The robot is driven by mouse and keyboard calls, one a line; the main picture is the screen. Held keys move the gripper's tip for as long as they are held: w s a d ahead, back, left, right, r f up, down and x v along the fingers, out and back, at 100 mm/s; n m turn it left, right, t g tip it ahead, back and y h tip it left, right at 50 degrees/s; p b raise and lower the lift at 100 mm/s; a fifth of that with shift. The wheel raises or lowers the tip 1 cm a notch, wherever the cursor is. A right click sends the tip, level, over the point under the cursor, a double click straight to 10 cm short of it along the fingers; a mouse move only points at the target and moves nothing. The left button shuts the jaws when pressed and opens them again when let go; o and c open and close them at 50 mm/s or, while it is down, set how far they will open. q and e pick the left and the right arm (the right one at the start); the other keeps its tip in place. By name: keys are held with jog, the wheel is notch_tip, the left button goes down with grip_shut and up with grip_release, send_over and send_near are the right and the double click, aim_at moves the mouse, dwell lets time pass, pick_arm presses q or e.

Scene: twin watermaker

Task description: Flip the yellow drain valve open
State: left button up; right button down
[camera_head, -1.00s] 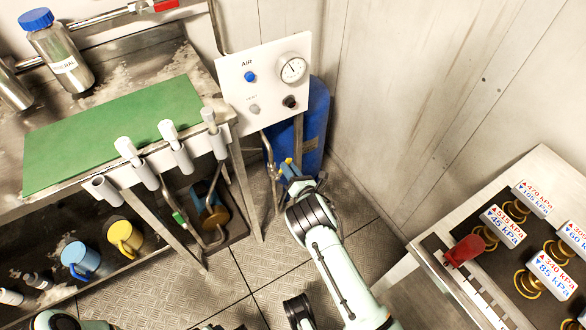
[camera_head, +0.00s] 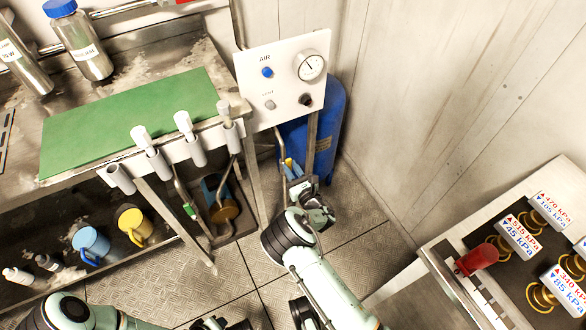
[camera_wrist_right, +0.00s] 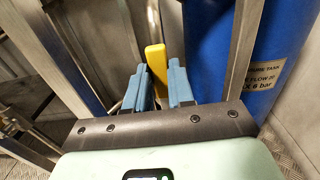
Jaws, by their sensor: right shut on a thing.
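The yellow drain valve handle (camera_head: 288,164) shows low in front of the blue tank, under the white air panel. My right gripper (camera_head: 293,172) reaches up to it from below. In the right wrist view the yellow handle (camera_wrist_right: 156,67) stands between the two blue fingertips of my right gripper (camera_wrist_right: 157,90). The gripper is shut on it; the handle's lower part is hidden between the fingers. My left arm (camera_head: 65,312) shows at the bottom left; its fingertips are not visible.
The blue tank (camera_head: 323,130) and the metal panel posts stand close around my right gripper. The white air panel (camera_head: 285,78) is above. A bench with a green mat (camera_head: 130,120) is at left. A valve table with a red handle (camera_head: 478,260) is at right.

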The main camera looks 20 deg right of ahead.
dwell(0.3)
jog(key=c, duration=1)
grip_release()
jog(key=shift+a, duration=0.1)
jog(key=shift+o, duration=0.2)
pick_arm(q)
jog(key=shift+g+h, duration=0.4)
jog(key=shift+g, duration=0.3)
jog(key=s+r+p, duration=0.1)
jog(key=s+d+r+p, duration=0.1)
jog(key=s, duration=0.1)
jog(key=s+d+r, duration=0.1)
jog(key=shift+s+d+r+p, duration=0.1)
jog(key=shift+s+p, duration=0.1)
jog(key=shift+p, duration=0.2)
pick_arm(e)
jog(key=s+d, duration=0.1)
jog(key=s, duration=1.2)
jog(key=shift+s, duration=0.2)
